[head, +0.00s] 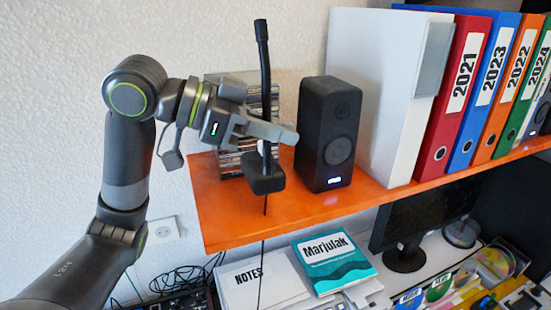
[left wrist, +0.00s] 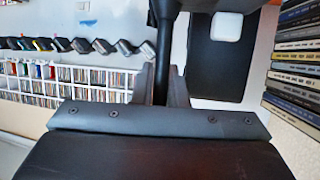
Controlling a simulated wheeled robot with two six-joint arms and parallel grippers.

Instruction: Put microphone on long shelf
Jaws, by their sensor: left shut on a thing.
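The microphone is black, with a thin upright stem (head: 264,65) and a blocky base (head: 265,182). In the head view it is upright in front of the CD rack and left of the speaker. Its base overlaps the orange long shelf (head: 222,215); I cannot tell whether it touches it. A thin cable hangs below the base past the shelf's front edge. My left gripper (head: 268,131) is shut on the stem. In the left wrist view the stem (left wrist: 163,55) runs between the fingers of my left gripper (left wrist: 162,85). My right gripper is not in view.
A black speaker (head: 327,135) stands close right of the microphone. A CD rack (head: 240,88) is behind. A white box (head: 385,90) and several binders (head: 468,90) fill the shelf's right. Below are a teal book (head: 333,262), a notes box (head: 250,282) and a monitor (head: 425,220).

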